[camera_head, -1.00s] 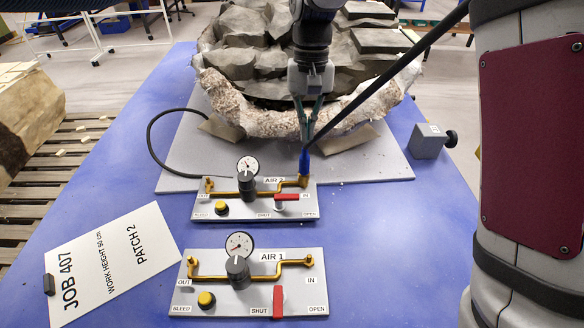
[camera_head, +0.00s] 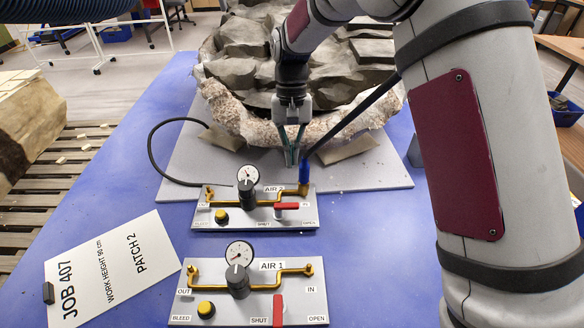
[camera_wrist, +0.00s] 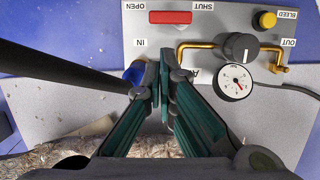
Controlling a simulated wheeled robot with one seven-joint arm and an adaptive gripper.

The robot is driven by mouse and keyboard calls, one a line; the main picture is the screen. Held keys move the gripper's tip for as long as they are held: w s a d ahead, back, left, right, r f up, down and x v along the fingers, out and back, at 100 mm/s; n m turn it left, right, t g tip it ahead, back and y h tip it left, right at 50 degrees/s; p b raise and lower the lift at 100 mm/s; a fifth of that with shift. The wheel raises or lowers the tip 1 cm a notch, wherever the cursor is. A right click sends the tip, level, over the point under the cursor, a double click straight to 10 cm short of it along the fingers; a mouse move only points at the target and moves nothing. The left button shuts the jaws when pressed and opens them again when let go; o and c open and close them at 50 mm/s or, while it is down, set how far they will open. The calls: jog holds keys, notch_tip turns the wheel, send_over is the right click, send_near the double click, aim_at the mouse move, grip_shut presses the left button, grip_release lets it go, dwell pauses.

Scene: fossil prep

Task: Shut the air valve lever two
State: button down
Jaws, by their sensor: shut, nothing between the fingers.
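The AIR 2 panel (camera_head: 208,222) lies on the blue table. Its red valve lever (camera_head: 288,206) lies crosswise, its handle toward the OPEN label side; it also shows in the wrist view (camera_wrist: 170,17). My gripper (camera_head: 291,162) is shut and empty, pointing down behind the panel's right part, near the blue hose end (camera_head: 304,172). In the wrist view the closed fingertips (camera_wrist: 165,65) are beside the blue fitting and apart from the lever.
The AIR 1 panel (camera_head: 250,306), with its red lever (camera_head: 278,309) lengthwise by SHUT, is nearer. A black hose (camera_head: 340,128) rises beside my gripper. A jacketed fossil block (camera_head: 240,130) stands behind. A job card (camera_head: 112,265) lies left.

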aim_at(287, 210)
jog(key=p+x, duration=0.1)
jog(key=x, duration=0.8)
